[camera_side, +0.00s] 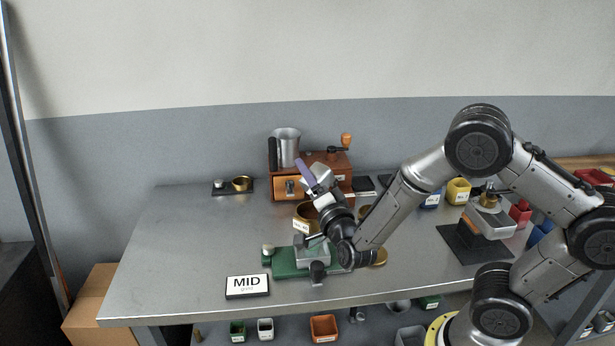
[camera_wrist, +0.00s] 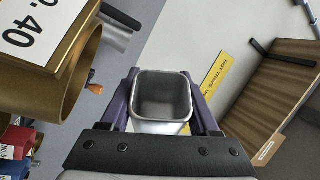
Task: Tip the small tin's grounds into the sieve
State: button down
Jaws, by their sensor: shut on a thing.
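My gripper (camera_side: 312,174) is raised over the middle of the bench, with its purple fingers tilted. In the wrist view my gripper (camera_wrist: 161,78) is shut on the small tin (camera_wrist: 163,125), a square grey metal cup. Its mouth faces the wrist camera, and the inside that shows is bare grey with no grounds visible. In the side view a grey shape at the fingers (camera_side: 323,172) looks like the tin. A brass sieve (camera_side: 303,226) with a white label stands below the gripper, partly hidden by my arm. A brass ring marked 0.40 (camera_wrist: 45,95) shows close at left in the wrist view.
A wooden grinder (camera_side: 289,187) and a steel jug (camera_side: 286,147) stand behind the gripper. A green base (camera_side: 285,262) with a grey tray is in front, near a MID sign (camera_side: 247,286). The bench's left side is mostly clear.

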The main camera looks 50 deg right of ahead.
notch_tip(320, 180, up, 3)
dwell(0.7)
